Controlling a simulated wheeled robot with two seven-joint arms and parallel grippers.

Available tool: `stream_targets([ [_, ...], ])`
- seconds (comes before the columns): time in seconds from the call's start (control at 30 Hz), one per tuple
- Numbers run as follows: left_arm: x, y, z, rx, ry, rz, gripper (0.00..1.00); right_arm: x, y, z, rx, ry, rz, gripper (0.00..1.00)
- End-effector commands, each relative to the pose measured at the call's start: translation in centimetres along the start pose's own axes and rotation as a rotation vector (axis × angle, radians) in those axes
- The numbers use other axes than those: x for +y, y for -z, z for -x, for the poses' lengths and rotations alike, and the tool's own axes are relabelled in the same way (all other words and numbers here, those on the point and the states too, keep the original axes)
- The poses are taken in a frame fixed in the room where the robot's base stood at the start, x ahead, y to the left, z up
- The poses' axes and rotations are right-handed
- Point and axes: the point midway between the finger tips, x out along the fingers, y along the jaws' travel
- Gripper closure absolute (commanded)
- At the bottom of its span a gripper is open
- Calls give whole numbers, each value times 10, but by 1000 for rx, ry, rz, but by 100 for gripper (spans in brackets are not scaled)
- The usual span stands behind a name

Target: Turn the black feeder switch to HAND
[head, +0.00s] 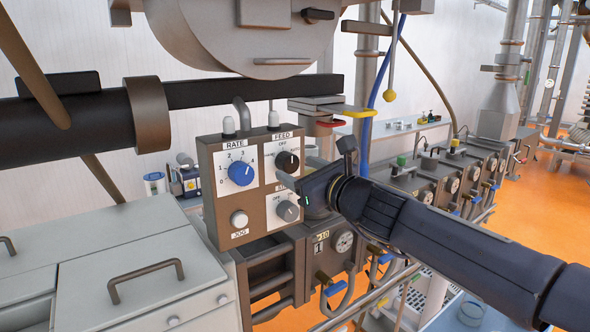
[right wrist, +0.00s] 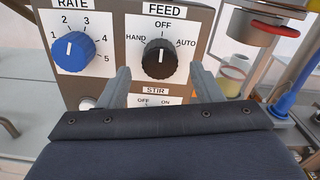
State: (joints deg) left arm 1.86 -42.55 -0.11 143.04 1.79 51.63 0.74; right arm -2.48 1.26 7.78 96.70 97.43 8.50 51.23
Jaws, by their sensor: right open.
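The black feeder switch (head: 287,162) is a round knob under the FEED label on the brown control panel (head: 214,190). In the right wrist view the switch (right wrist: 159,60) has its white line pointing straight up at OFF, with HAND on its left and AUTO on its right. My right gripper (right wrist: 160,78) is open, its two grey fingers apart at the lower left and lower right of the switch. They do not grip it; contact cannot be told. In the head view my right gripper (head: 306,190) is at the panel's right edge. My left gripper is not in view.
The blue RATE knob (head: 241,173) is left of the switch. The grey STIR knob (head: 288,211) is just below it, and the white JOG button (head: 239,219) is at lower left. A yellow-edged bracket (head: 345,109) stands above and right of the panel.

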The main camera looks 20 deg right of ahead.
Motion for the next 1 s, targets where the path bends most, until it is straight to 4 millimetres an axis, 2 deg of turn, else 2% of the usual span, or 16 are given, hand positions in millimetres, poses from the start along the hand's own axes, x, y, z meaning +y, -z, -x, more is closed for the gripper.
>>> stream_targets([
  [0.1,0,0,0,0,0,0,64,0,0,-15,0,-2,0,41],
  [0.2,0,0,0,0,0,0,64,0,0,-21,-1,-1,1,41],
  [0.5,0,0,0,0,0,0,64,0,0,-23,-1,-1,2,42],
  [0.83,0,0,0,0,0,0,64,0,0,-22,-1,-1,2,85],
  [1.0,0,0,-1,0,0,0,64,0,0,-22,-1,-1,9,85],
])
